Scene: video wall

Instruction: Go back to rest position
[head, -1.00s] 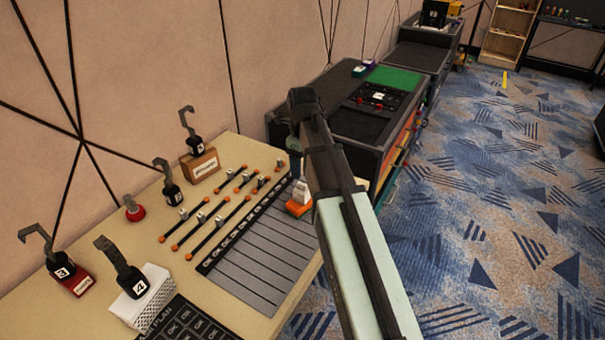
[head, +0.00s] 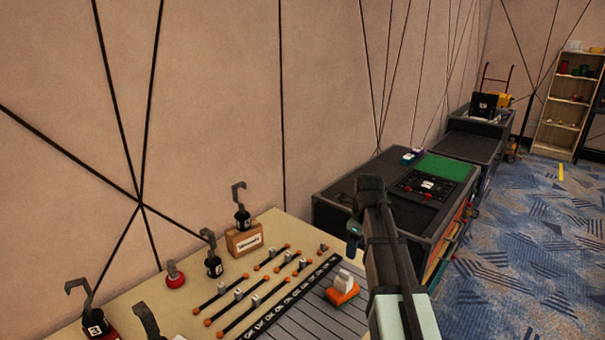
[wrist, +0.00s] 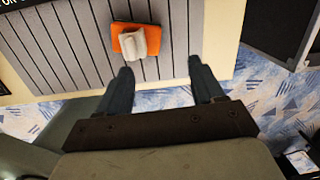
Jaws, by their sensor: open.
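My gripper (wrist: 161,84) is open and empty in the wrist view, its two dark fingers apart. Nothing lies between the fingertips. In the head view my arm rises from the bottom right, and its end (head: 355,232) is over the right edge of the table (head: 150,283); the fingers are hard to make out there. An orange block with a whitish top (head: 343,288) sits on the grey slatted panel (head: 315,325), left of my arm. It also shows in the wrist view (wrist: 135,41), beyond the fingers and apart from them.
Sliders (head: 240,294) with orange ends, a red button (head: 175,276) and several hook-topped pieces (head: 242,216) stand on the table. A dark cabinet (head: 335,202) with a green top patch stands behind it. Blue patterned floor on the right is open. A shelf (head: 565,115) stands far right.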

